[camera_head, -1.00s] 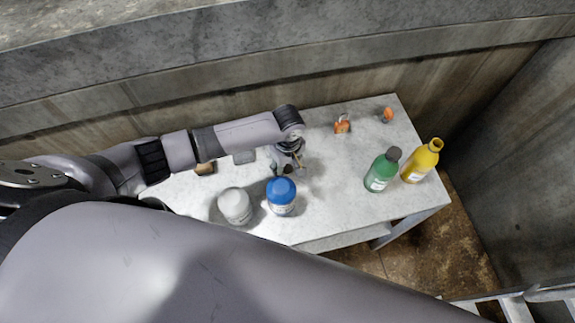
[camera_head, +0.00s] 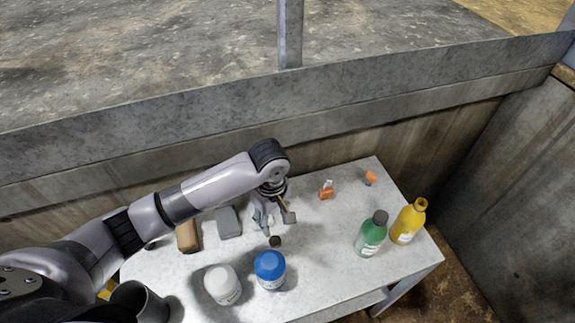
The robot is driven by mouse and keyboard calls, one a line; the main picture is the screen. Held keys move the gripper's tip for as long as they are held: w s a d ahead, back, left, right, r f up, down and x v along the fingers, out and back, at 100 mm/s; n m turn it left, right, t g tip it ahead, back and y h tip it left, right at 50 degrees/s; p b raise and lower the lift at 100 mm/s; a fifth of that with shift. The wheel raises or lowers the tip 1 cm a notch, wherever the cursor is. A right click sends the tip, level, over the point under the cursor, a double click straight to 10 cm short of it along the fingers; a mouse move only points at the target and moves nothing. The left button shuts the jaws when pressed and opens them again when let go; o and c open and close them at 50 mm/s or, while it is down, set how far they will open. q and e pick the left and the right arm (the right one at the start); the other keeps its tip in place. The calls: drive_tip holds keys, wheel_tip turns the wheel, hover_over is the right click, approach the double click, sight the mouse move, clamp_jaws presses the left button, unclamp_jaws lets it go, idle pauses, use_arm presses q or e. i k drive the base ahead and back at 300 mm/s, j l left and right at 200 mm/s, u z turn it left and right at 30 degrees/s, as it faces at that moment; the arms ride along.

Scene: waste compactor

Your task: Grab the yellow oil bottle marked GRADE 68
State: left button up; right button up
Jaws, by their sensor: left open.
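The yellow bottle (camera_head: 408,222) stands upright near the right end of the white table, close beside a green bottle with a dark cap (camera_head: 371,234). Its label is too small to read. My left gripper (camera_head: 276,224) is open and empty over the middle of the table, well to the left of both bottles. It points down, behind the blue-lidded jar. My right gripper is not in view.
A blue-lidded jar (camera_head: 270,269) and a white jar (camera_head: 222,284) stand at the table's front. A brown block (camera_head: 188,235), a grey block (camera_head: 229,222) and small orange items (camera_head: 326,191) lie behind. A concrete wall (camera_head: 330,100) borders the back.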

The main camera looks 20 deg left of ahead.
sight(408, 221)
drive_tip(key=k+l, duration=0.1)
drive_tip(key=l, duration=1.35)
drive_tip(key=k+l, duration=0.15)
drive_tip(key=l, duration=0.6)
